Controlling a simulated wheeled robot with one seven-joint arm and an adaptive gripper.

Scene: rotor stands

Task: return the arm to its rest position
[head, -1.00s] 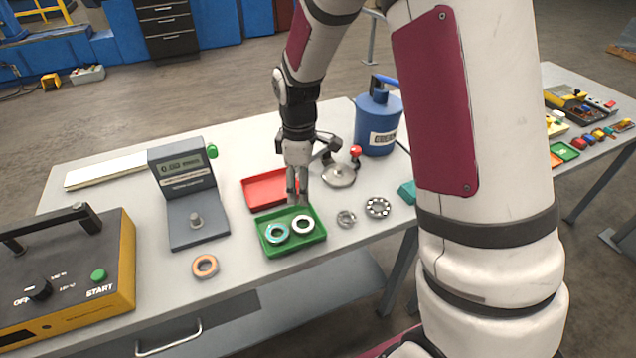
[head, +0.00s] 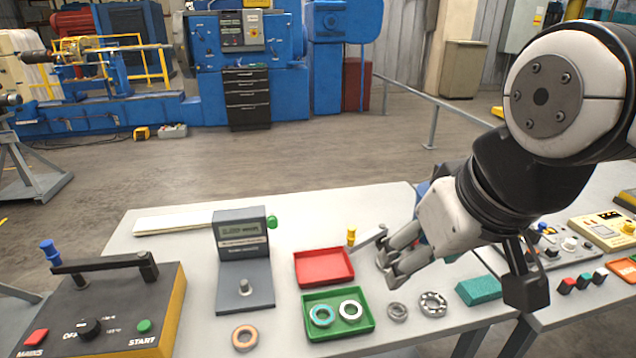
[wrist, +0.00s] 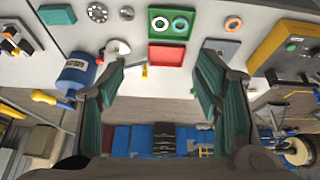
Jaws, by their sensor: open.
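My gripper (head: 398,256) is raised above the right part of the workbench in the head view, its fingers pointing left and down. In the wrist view my gripper (wrist: 160,85) shows two teal-padded fingers spread wide with nothing between them. My arm (head: 520,160) is folded at the right of the head view, and its bulk hides part of the bench behind it.
The bench (head: 180,225) holds a green tray (head: 338,332) with two rings, a red tray (head: 323,283), a grey gauge (head: 243,255), loose bearings (head: 432,304) and a yellow-sided heater box (head: 110,310). A blue canister (wrist: 76,74) shows in the wrist view. Open floor lies behind the bench.

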